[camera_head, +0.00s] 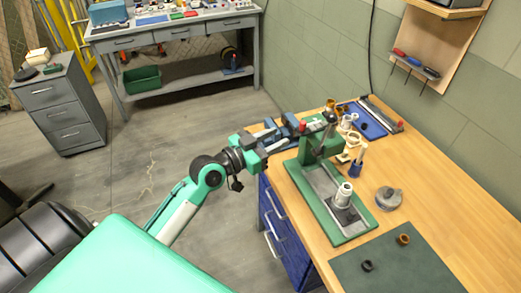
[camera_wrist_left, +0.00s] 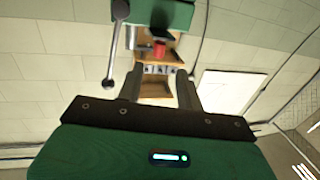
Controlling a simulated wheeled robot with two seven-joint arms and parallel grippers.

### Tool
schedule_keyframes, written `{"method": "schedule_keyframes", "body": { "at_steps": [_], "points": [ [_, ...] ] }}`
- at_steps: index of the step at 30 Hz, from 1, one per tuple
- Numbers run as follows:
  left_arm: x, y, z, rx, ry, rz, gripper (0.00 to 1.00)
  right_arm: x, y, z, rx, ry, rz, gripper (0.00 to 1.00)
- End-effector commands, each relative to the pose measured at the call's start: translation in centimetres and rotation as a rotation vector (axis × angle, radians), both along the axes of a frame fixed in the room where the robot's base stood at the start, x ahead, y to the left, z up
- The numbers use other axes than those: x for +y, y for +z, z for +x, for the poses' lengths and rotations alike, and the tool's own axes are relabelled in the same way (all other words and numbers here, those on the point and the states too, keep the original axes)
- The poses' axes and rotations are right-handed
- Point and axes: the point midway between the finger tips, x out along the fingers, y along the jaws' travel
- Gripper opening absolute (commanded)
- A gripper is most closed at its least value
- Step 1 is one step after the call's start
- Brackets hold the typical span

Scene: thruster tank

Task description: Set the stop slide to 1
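A green bench press (camera_head: 320,142) stands on the wooden workbench, with a long green base and a white cylinder (camera_head: 344,192) on it. A small red piece (camera_head: 303,127) shows at the press's left side. My left gripper (camera_head: 280,138) is just left of the press, at the bench's edge. In the left wrist view its two fingers (camera_wrist_left: 159,78) are apart with nothing between them. Beyond them a red piece (camera_wrist_left: 158,48) hangs below the green press body (camera_wrist_left: 160,14), beside a metal lever (camera_wrist_left: 115,45). I cannot make out the stop slide or its marks. My right gripper is not in view.
Right of the press are a grey round part (camera_head: 388,198) and a blue-based tool (camera_head: 356,165). A dark green mat (camera_head: 400,268) with two small rings lies in front. A blue tray (camera_head: 365,122) lies behind. The bench's right side is clear.

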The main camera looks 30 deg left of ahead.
Motion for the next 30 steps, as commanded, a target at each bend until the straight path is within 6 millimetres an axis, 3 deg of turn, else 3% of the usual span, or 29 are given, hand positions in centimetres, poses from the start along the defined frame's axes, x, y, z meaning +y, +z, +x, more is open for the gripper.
{"method": "schedule_keyframes", "body": {
  "at_steps": [3, 10, 30],
  "points": [
    [0.8, -0.3, -1.9, 0.001, -0.001, 0.004, 0.36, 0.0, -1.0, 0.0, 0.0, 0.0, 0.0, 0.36],
    [1.8, -0.1, -3.7, 0.0, 0.0, 0.001, 0.36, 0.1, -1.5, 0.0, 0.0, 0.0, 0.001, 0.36],
    [2.0, -0.4, -3.8, 0.008, 0.006, -0.001, 0.36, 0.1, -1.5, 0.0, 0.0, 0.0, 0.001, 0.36]
  ]
}}
